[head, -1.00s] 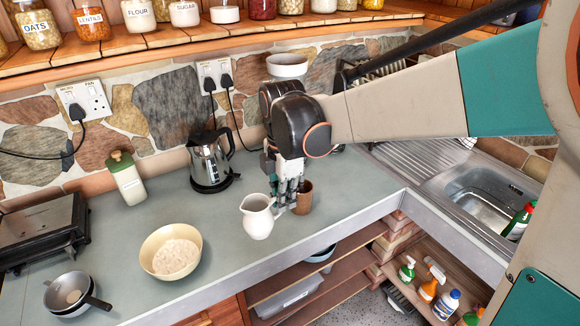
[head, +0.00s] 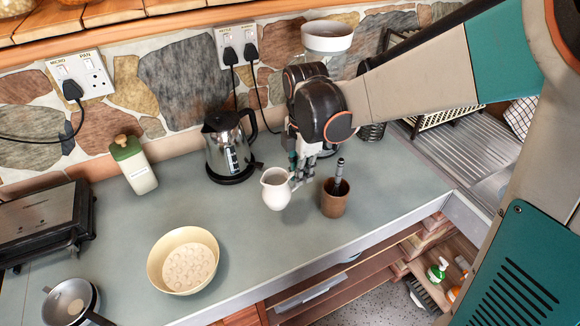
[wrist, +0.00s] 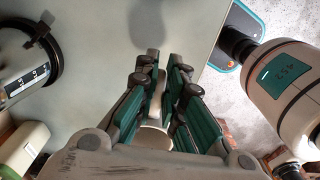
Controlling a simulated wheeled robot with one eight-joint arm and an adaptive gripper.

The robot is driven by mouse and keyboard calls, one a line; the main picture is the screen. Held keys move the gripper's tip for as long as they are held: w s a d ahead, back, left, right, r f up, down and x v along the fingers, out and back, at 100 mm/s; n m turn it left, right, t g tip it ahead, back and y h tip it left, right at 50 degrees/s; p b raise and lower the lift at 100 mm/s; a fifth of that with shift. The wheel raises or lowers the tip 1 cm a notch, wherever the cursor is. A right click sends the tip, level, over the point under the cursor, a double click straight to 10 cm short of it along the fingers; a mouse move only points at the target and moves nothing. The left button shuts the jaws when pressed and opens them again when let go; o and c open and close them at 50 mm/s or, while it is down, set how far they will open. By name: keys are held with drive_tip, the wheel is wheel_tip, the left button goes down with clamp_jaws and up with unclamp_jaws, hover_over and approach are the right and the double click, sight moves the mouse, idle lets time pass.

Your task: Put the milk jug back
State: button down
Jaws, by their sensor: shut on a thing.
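The white milk jug (head: 275,190) is in my gripper (head: 297,180), which is shut on the handle side at the jug's right. The jug is roughly upright and looks held a little above the grey counter (head: 250,225), with a soft shadow below. In the wrist view, the teal-padded fingers (wrist: 155,95) close around a pale part of the jug (wrist: 154,138); the rest of it is hidden by the gripper.
A brown pot (head: 334,203) holding a dark-handled tool stands close to the right. A steel kettle (head: 228,148) stands behind left. A cream bowl (head: 160,268), a green-lidded bottle (head: 135,168) and a grill (head: 38,225) are further left. The counter's front edge is near.

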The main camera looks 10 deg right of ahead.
wheel_tip(320, 180, down, 13)
drive_tip(key=b, duration=0.2)
drive_tip(key=shift+b, duration=0.4)
drive_tip(key=shift+w+f, duration=0.1)
drive_tip(key=shift+f, duration=0.2)
drive_tip(key=c, duration=1.7)
unclamp_jaws()
drive_tip(key=shift+r, duration=0.1)
